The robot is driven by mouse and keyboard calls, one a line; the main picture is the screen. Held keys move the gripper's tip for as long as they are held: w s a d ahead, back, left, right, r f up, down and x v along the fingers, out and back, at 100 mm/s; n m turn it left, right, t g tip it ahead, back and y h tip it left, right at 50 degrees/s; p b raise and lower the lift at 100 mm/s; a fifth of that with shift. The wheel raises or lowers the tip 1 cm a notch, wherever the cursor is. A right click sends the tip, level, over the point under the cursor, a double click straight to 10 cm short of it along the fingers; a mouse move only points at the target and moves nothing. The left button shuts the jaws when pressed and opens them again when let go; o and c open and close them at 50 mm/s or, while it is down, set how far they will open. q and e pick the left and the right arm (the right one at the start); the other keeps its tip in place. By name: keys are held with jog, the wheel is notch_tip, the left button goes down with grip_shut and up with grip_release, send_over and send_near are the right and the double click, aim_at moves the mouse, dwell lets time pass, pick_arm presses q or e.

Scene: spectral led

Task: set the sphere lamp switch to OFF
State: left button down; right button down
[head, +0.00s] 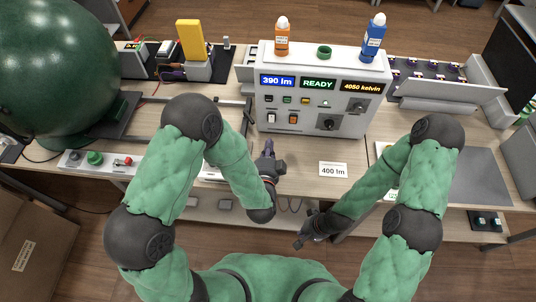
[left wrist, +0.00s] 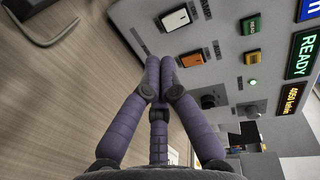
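The panel box (head: 352,128) stands mid-table with readouts 390 lm, READY and 4050 kelvin. Its lower front has a white rocker switch (head: 271,118) and an orange rocker switch (head: 293,119). Their labels are too small to read, so I cannot tell which one is the sphere lamp's. My left gripper (head: 268,148) is below the rockers. In the left wrist view its purple fingers (left wrist: 161,62) meet, shut and empty, short of the orange rocker (left wrist: 175,20).
Orange (head: 282,38) and blue bottles (head: 373,40) and a green ring (head: 324,52) stand on the box. A big green sphere (head: 55,65) is at left. A 400 lm card (head: 333,169) lies in front.

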aim_at(272, 118)
pick_arm(q)
jog(key=w, duration=0.2)
jog(key=w+f+b, duration=0.1)
jog(key=w, duration=0.2)
jog(key=w+b, duration=0.1)
jog(key=w, duration=0.1)
jog(key=shift+w+f, duration=0.15)
jog(key=shift+w, duration=0.2)
jog(key=shift+w+f, duration=0.2)
jog(key=shift+w, duration=0.2)
jog(key=shift+w+f+b, duration=0.1)
jog(key=shift+w+b, duration=0.15)
jog(key=shift+b, duration=0.1)
jog(key=shift+w, duration=0.15)
